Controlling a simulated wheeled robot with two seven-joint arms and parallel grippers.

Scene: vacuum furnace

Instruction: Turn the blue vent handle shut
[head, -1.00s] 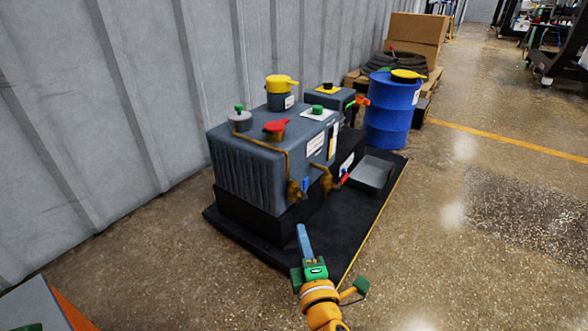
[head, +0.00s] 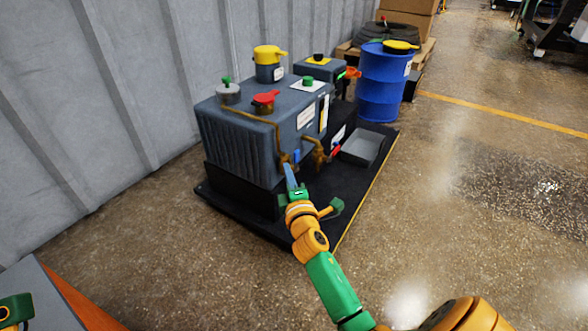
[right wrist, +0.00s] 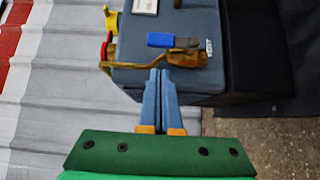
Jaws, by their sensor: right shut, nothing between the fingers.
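The blue vent handle (head: 296,156) is on a brass valve at the front corner of the grey ribbed tank. In the right wrist view the handle (right wrist: 173,40) lies beside the brass valve and pipe (right wrist: 187,59), roughly in line with the pipe. My right gripper (head: 288,170) is shut and empty, its blue fingers together. Its fingertips (right wrist: 160,72) are close to the pipe, with the handle just past them; I cannot tell whether they touch. Only a green and orange part of my left arm shows at the lower left; its fingers are out of view.
A second valve with a red handle (head: 335,152) is just right of the blue one. A grey tray (head: 362,148) sits on the black base, with a blue drum (head: 381,85) behind. A ribbed wall is at the left.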

